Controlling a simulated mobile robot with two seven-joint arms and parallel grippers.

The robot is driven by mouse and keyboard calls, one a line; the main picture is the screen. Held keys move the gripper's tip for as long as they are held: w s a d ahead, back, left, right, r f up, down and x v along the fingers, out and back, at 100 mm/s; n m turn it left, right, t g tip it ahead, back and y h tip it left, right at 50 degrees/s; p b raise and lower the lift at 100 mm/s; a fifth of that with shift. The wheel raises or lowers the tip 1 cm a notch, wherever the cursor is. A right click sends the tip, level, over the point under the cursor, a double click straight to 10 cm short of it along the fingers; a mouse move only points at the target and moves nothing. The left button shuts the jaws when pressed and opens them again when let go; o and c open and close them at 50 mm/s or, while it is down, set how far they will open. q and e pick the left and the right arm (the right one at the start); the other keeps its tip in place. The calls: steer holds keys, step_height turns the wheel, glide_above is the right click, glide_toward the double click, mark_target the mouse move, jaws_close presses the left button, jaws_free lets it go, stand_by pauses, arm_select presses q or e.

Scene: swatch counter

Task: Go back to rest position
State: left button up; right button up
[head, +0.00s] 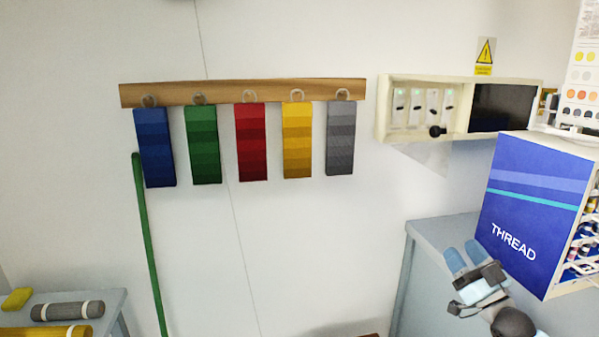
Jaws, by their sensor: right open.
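My right gripper (466,256) shows at the lower right, with its pale blue fingertips pointing up and to the left. It is open and I see nothing between its fingers. It is in front of the grey counter (432,232), to the left of the blue THREAD box (525,205). My left gripper is not in the head view.
A wooden rail (225,94) on the wall holds blue, green, red, yellow and grey swatches. A green pole (148,245) leans below it. A low table (118,304) with rolls stands at the lower left. A wall box (385,110) hangs above the counter. The middle wall is clear.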

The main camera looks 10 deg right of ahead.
steer(key=s+a+f+n+g+h, duration=0.1)
steer(key=s+a+f+g, duration=0.2)
steer(key=f, duration=0.5)
steer(key=s+a+f+n+g, duration=0.1)
steer(key=s+f+g, duration=0.1)
steer(key=s+f, duration=0.45)
steer(key=s+a+f+n+g+h, duration=0.1)
steer(key=s+a+f+g, duration=0.15)
steer(key=f, duration=0.65)
steer(key=s+a+f+n+g+h, duration=0.2)
steer(key=s+f+g, duration=0.4)
steer(key=s+f, duration=1)
steer(key=a+r+m+t, duration=0.25)
steer(key=a+m, duration=0.25)
steer(key=a, duration=0.8)
step_height(320, 180, up, 8)
steer(key=g+p, duration=0.1)
steer(key=p, duration=0.7)
steer(key=shift+s+d+r+m+y, duration=0.2)
steer(key=shift+s+r+m+y, duration=0.1)
steer(key=shift+s, duration=0.1)
